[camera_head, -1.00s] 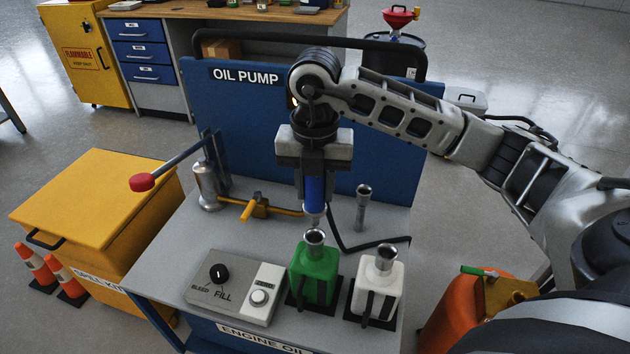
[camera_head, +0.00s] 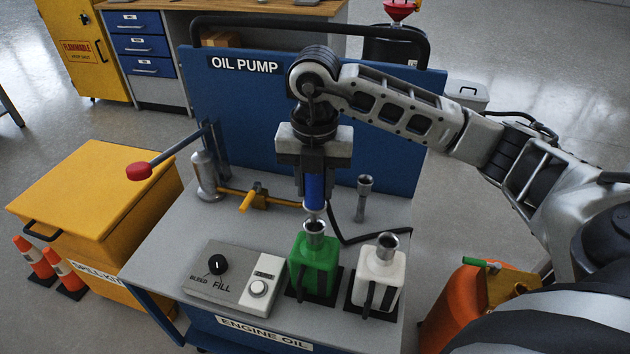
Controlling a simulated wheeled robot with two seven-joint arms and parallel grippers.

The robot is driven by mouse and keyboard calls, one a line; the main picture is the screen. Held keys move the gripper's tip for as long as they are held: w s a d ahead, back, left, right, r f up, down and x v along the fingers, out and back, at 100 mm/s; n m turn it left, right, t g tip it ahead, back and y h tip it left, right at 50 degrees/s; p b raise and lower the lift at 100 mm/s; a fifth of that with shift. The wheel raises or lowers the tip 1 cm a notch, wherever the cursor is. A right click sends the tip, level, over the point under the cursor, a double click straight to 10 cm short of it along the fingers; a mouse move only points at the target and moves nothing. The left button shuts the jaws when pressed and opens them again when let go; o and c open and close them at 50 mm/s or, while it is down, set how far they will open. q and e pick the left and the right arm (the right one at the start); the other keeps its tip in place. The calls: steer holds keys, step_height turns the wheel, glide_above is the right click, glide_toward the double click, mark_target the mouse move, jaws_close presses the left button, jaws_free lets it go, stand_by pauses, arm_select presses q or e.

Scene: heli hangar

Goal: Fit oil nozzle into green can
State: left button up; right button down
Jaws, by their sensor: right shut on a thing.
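The green can (camera_head: 312,262) stands in a black holder on the grey cart top, with a metal funnel neck (camera_head: 315,229) on top. My right gripper (camera_head: 314,184) is shut on the oil nozzle (camera_head: 314,193), which has a blue grip and a metal tip. The nozzle points down, and its tip is at or just above the can's neck. I cannot tell whether the tip is inside the opening. A black hose runs from behind the nozzle across the cart. My left gripper is not in view.
A white can (camera_head: 380,268) with a metal neck stands right of the green can. A control box (camera_head: 234,277) with knobs is to the left. An empty metal holder (camera_head: 364,198), a yellow valve (camera_head: 256,196) and a red-tipped pump lever (camera_head: 140,171) are behind. The blue panel (camera_head: 390,120) rises at the back.

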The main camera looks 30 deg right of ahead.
mark_target(315, 202)
steer(key=shift+f, duration=0.2)
steer(key=shift+f+b, duration=0.95)
steer(key=shift+f, duration=0.05)
steer(key=shift+f+b, duration=0.85)
steer(key=shift+f, duration=0.3)
steer(key=shift+c, duration=2.3)
jaws_free()
steer(key=shift+r, duration=0.1)
